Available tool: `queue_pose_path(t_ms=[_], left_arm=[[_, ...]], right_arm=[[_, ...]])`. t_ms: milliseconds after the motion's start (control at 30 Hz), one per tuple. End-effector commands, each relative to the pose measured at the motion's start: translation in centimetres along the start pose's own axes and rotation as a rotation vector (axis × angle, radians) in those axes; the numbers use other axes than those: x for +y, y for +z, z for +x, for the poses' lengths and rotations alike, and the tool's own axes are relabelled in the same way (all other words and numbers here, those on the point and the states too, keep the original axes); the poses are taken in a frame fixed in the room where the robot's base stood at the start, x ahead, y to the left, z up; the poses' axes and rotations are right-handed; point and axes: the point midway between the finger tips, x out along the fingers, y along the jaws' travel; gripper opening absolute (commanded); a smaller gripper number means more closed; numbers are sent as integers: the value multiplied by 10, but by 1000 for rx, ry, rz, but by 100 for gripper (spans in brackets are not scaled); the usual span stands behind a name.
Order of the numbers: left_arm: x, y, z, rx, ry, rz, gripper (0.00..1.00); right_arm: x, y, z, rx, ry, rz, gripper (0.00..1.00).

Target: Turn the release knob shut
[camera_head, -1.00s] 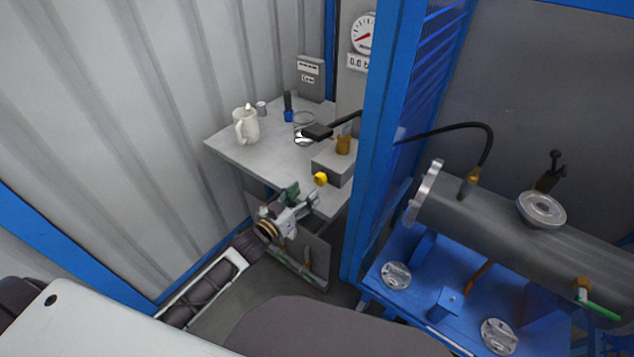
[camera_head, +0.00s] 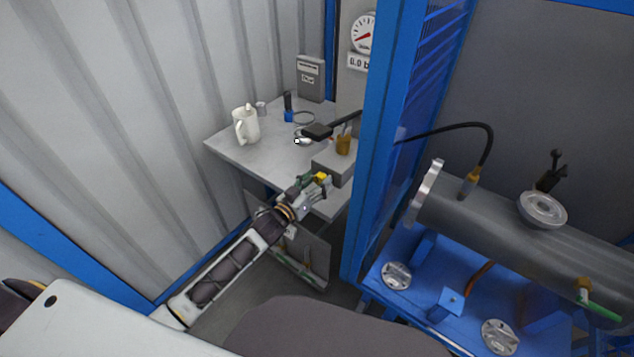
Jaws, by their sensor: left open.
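A small yellow knob (camera_head: 321,177) sits on the near face of the grey box (camera_head: 333,162) at the right end of the bench; I take it for the release knob. My left gripper (camera_head: 318,184) is open, with its fingertips at the knob. I cannot tell whether the fingers touch it, and they hide its lower part. My right gripper is not in view.
The grey bench (camera_head: 265,155) holds a white jug (camera_head: 246,125), a blue-based tool (camera_head: 288,112) and a black-headed tool (camera_head: 318,131). A blue post (camera_head: 378,150) stands just right of the box. Beyond it, a flanged grey shell (camera_head: 520,215) lies above a blue stand (camera_head: 410,305).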

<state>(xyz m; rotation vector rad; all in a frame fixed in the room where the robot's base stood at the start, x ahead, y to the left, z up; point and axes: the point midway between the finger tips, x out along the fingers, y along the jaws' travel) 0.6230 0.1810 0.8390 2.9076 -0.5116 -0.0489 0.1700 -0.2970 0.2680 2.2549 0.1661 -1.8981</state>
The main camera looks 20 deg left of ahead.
Motion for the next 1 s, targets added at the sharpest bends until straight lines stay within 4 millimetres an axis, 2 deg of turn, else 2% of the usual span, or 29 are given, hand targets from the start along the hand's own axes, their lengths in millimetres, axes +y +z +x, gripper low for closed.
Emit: queue_pose_path(t_ms=[400, 767, 1000], left_arm=[[0, 0, 3, -1, 0, 0, 59], [0, 0, 3, 0, 0, 0, 14], [0, 0, 3, -1, 0, 29, 14]], right_arm=[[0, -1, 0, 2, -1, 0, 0], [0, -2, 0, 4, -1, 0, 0], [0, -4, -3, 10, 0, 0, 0]])
